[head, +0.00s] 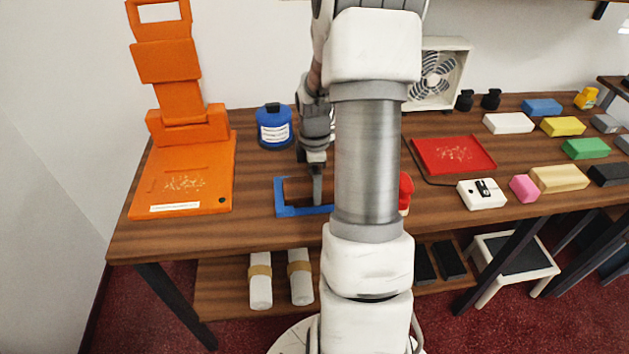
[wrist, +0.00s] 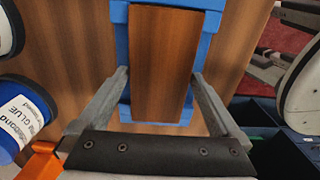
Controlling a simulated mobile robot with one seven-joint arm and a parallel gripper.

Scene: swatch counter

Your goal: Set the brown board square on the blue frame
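The brown board (wrist: 160,60) is a flat wood-grained rectangle between the two fingers of my gripper (wrist: 160,73) in the wrist view. The fingertips are at its two long edges, and my gripper looks shut on it. The blue frame (wrist: 125,112) is directly below the board and shows along its sides and past its near end. The board looks roughly in line with the frame; I cannot tell whether they touch. In the head view the frame (head: 305,210) lies on the table, with my gripper (head: 317,203) pointing down over it. My arm hides the frame's right part.
An orange stand (head: 185,170) is to the left and a blue glue jar (head: 274,127) behind the frame. Bare tabletop lies between the orange stand and the frame.

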